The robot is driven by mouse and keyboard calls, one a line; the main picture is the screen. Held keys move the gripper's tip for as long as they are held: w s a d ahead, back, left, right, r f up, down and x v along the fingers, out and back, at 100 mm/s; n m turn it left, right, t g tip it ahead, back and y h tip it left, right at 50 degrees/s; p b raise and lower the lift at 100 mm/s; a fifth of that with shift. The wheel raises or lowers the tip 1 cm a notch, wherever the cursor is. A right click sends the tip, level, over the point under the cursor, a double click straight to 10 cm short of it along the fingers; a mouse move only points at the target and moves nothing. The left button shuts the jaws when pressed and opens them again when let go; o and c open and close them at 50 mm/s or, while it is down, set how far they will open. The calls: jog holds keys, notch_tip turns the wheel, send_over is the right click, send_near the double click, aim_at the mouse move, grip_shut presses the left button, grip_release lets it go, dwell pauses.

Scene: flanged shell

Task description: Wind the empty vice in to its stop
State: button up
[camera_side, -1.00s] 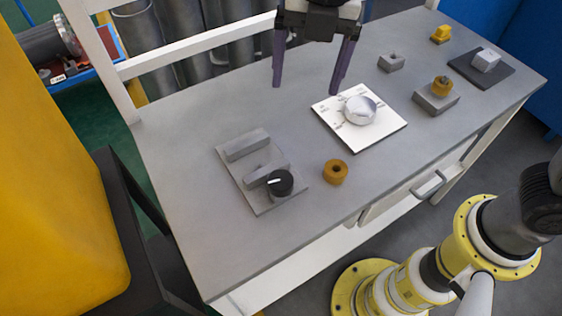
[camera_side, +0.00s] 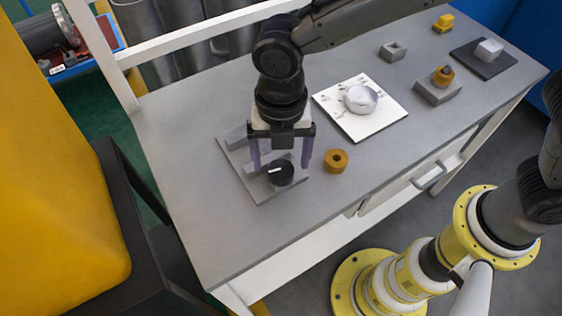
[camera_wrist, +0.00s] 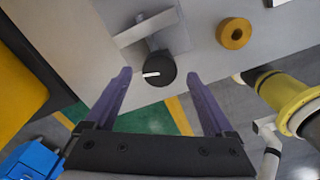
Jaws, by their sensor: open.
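The vice is a grey base plate (camera_side: 264,196) with a raised grey jaw (camera_side: 236,137) and a black round knob (camera_side: 280,174) bearing a white line. The knob also shows in the wrist view (camera_wrist: 159,70), its line pointing left. My gripper (camera_side: 281,168) is open, pointing down over the vice, with one purple finger on each side of the knob in the side view. In the wrist view the fingertips (camera_wrist: 158,75) lie left and right of the knob, with gaps. I cannot tell their exact height. My gripper hides much of the jaws and the space between them in the side view.
An orange ring (camera_side: 336,161) stands close to the right of the vice. Farther right are a white board (camera_side: 368,126) with a silver round part (camera_side: 361,99), grey blocks and a dark plate (camera_side: 500,66). The table left of the vice is clear.

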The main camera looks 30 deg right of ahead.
aim_at(280, 171)
jog(key=shift+f, duration=1.25)
jog(key=shift+c, duration=0.3)
jog(key=c, duration=1.3)
